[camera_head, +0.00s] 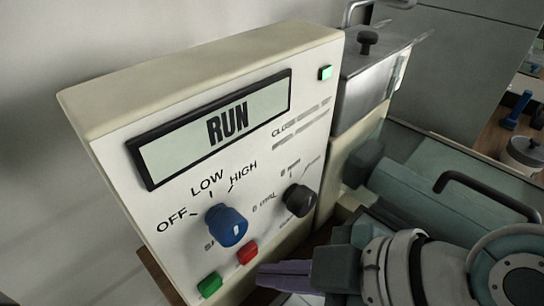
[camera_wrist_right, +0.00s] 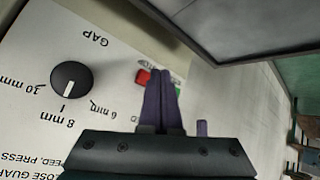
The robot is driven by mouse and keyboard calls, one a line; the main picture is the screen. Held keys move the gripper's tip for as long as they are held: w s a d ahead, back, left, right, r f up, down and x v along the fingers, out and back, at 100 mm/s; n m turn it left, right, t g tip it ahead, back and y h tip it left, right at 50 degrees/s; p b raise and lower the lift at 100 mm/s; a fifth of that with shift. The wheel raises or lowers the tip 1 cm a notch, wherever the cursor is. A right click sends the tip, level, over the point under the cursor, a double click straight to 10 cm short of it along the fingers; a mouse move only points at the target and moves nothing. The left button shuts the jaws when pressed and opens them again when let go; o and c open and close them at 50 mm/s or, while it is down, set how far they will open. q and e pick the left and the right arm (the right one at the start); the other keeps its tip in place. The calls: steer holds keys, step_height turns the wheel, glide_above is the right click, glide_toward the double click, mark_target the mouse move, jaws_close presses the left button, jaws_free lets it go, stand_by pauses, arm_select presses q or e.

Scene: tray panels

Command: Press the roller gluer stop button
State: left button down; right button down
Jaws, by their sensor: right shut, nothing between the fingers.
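The cream control panel (camera_head: 150,205) stands upright at the left of the head view, and its display (camera_head: 222,125) reads RUN. A red button (camera_head: 247,253) sits low on the panel, right of a green button (camera_head: 209,284). In the right wrist view the red button (camera_wrist_right: 142,77) shows just left of the fingertips, and the fingers partly cover the green button (camera_wrist_right: 178,90). My right gripper (camera_head: 263,274) is shut and empty, its purple fingers pointing left, just right of and below the red button. It also shows in the wrist view (camera_wrist_right: 162,74). I see no contact with the red button. My left gripper is not in view.
A blue knob (camera_head: 228,225) sits above the buttons, pointing between LOW and HIGH labels. A black gap knob (camera_head: 299,200) sticks out right of it. A green light (camera_head: 325,73) is lit at top right. A metal tank (camera_head: 375,75) stands behind the panel.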

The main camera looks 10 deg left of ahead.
steer(key=shift+a, duration=0.1)
stand_by(0.5)
steer(key=shift+w+a, duration=0.25)
steer(key=shift+a, duration=0.05)
steer(key=shift+w+a+b, duration=0.25)
steer(key=shift+a+b, duration=0.1)
steer(key=shift+b, duration=0.05)
stand_by(0.7)
steer(key=shift+s+d, duration=0.1)
stand_by(0.3)
steer(key=shift+s+d+p, duration=0.35)
steer(key=shift+s+d, duration=0.05)
steer(key=shift+d, duration=0.2)
steer(key=shift+s+d, duration=0.3)
steer(key=shift+d, duration=0.15)
steer(key=shift+s+d+p, duration=0.25)
steer(key=shift+s+d, duration=0.35)
steer(key=shift+d, duration=0.2)
steer(key=shift+s+d+p, duration=0.25)
steer(key=shift+s+d, duration=0.3)
steer(key=shift+d, duration=0.25)
